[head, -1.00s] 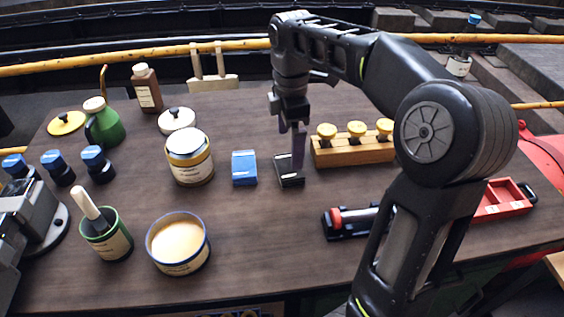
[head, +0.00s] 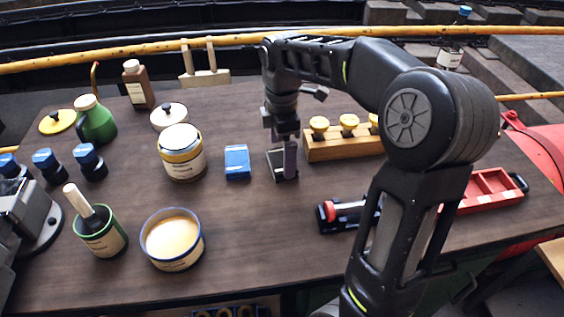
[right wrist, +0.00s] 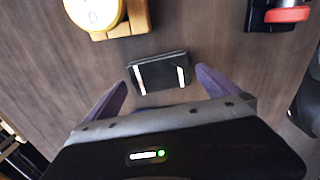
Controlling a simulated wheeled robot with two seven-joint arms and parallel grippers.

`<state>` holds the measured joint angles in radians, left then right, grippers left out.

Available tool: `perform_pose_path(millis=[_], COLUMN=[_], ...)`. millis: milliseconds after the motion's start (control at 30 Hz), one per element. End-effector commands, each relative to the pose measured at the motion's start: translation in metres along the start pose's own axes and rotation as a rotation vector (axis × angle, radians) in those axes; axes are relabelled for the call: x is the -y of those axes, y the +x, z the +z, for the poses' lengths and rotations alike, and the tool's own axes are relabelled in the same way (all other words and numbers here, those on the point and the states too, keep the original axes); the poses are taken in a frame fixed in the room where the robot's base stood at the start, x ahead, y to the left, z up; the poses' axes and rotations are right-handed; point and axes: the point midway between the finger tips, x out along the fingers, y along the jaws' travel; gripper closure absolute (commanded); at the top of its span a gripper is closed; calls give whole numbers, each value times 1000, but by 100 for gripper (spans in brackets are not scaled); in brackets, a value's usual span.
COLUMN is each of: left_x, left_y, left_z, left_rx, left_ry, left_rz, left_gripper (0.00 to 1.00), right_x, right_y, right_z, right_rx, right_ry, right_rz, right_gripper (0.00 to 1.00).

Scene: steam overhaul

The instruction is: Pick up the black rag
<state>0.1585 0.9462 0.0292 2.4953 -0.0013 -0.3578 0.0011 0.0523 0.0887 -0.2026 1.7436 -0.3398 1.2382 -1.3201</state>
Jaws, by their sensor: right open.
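The black rag (head: 281,172) is a small, dark, folded-looking rectangle lying on the brown table, just right of a blue box. In the right wrist view the rag (right wrist: 160,73) shows two white stripes near its ends. My right gripper (head: 281,164) is open just above the rag, and one purple-grey finger hides part of it in the head view. In the right wrist view the right gripper (right wrist: 161,77) has one fingertip on each side of the rag, with nothing held. I cannot tell how high the tips are. My left gripper is not in view.
The blue box (head: 237,162) stands close on the left, with a labelled tin (head: 182,155) beyond it. A wooden block with yellow knobs (head: 340,148) stands close on the right. A red-and-black tool (head: 343,212) lies in front right. The table (head: 250,245) in front is clear.

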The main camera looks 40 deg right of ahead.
Motion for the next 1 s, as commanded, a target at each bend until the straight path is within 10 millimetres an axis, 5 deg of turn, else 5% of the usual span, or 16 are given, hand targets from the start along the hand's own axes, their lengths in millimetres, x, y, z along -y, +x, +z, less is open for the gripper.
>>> perform_pose_path(millis=[200,800,1000], left_x=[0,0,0], left_y=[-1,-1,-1], left_z=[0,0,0], left_rx=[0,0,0], left_ry=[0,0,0], left_rz=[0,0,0], left_gripper=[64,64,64], right_x=[0,0,0], right_y=[26,28,28], right_z=[0,0,0], right_rx=[0,0,0], right_ry=[1,0,0], right_rz=[-2,0,0], right_gripper=[0,0,15])
